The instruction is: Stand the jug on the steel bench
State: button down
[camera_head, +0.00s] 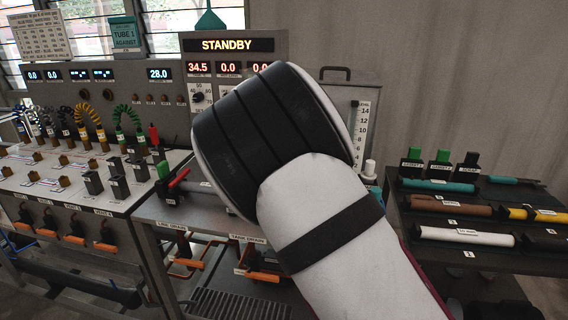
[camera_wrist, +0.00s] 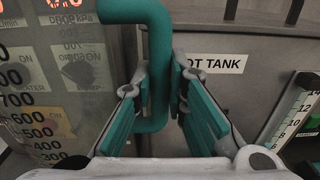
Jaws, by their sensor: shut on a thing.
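The jug (camera_wrist: 60,95) is clear, with dark graduation numbers and a teal handle (camera_wrist: 158,40). It fills the left of the wrist view and looks upright. My gripper (camera_wrist: 160,88) has its teal-padded fingers on both sides of the handle and is shut on it. In the head view my arm hides the gripper and the jug. A grey bench top (camera_head: 165,212), seemingly the steel bench, shows left of my arm. I cannot tell whether the jug's base touches anything.
A panel labelled HOT TANK and a level scale (camera_wrist: 292,120) stand behind the gripper. A control console (camera_head: 90,90) with displays, cables and switches is at the left. A dark rack (camera_head: 480,190) with coloured tubes is at the right. Red-handled and green parts (camera_head: 172,180) sit on the bench.

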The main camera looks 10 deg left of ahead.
notch_tip(320, 180, down, 20)
jog(key=shift+b, duration=0.55)
jog(key=shift+f, duration=0.1)
jog(key=c, duration=1.6)
grip_release()
jog(key=shift+s, duration=0.1)
jog(key=s, duration=0.4)
jog(key=s+p, duration=0.1)
jog(key=s, duration=0.7)
jog(key=shift+a+p, duration=0.3)
jog(key=shift+d, duration=0.1)
